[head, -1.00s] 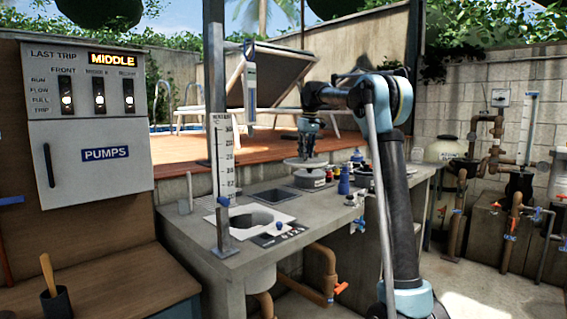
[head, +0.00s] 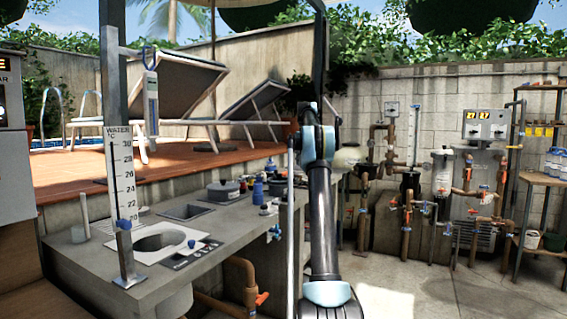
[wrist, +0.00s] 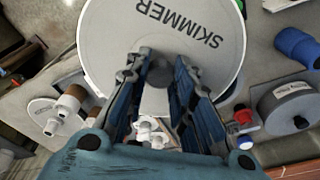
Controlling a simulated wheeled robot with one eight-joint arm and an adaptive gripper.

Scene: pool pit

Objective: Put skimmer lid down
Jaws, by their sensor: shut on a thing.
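The skimmer lid (wrist: 205,25), a light grey disc marked SKIMMER, fills the top of the wrist view. In the head view my arm stands upright at the centre right; the gripper and lid cannot be made out there. The skimmer opening (head: 160,242), a round hole in a white plate (head: 117,245), lies uncovered at the counter's front left.
A post with a water gauge (head: 122,185) rises beside the opening. Pipes line the back wall.

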